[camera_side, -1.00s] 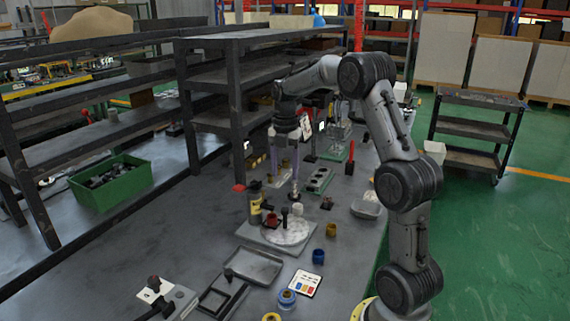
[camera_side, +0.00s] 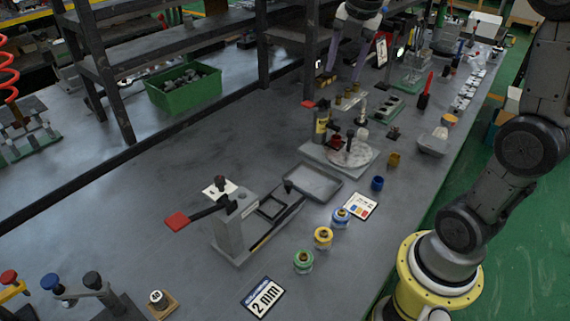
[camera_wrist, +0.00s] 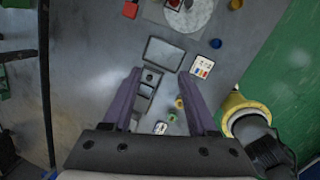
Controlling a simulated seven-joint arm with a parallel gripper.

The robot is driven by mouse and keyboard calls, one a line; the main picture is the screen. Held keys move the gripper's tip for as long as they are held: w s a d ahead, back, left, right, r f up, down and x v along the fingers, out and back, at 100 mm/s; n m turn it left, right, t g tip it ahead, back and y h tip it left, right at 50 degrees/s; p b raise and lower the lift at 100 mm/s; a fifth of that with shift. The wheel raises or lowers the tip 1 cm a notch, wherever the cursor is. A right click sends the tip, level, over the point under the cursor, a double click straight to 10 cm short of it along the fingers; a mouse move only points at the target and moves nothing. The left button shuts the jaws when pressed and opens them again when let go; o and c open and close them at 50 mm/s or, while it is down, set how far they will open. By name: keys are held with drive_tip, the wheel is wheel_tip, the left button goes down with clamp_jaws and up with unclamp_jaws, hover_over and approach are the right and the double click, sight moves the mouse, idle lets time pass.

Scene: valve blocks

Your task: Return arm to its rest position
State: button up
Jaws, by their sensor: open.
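My gripper (camera_side: 345,72) hangs in the air at the top of the side view, its two purple fingers spread apart. Nothing is between them. In the wrist view my gripper (camera_wrist: 161,75) is open above the bench, with the fingers on either side of the grey lever press (camera_wrist: 146,90). In the side view the press (camera_side: 228,225) stands on the near part of the bench. The valve fixture with a round disc (camera_side: 350,152) stands on the bench, apart from the fingers. A dark red block (camera_side: 335,142) is on it. The upper part of my arm is outside the side view.
A grey tray (camera_side: 318,182), several coloured round pieces (camera_side: 322,237) and a "2 mm" card (camera_side: 263,297) lie on the bench (camera_side: 190,280). A green bin (camera_side: 185,90) stands at the left. Dark shelf posts (camera_side: 262,45) rise behind. Green floor (camera_side: 520,240) is at the right.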

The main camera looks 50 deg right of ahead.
drive_tip(key=s+a+m+t, duration=0.2)
drive_tip(key=s+a+m, duration=0.4)
drive_tip(key=s+a, duration=0.45)
drive_tip(key=s+a+f+m+t, duration=0.1)
drive_tip(key=s+f+m, duration=0.5)
drive_tip(key=m, duration=0.9)
drive_tip(key=shift+s+a+f+y, duration=0.3)
drive_tip(key=shift+s+a+y, duration=0.15)
drive_tip(key=shift+s, duration=0.3)
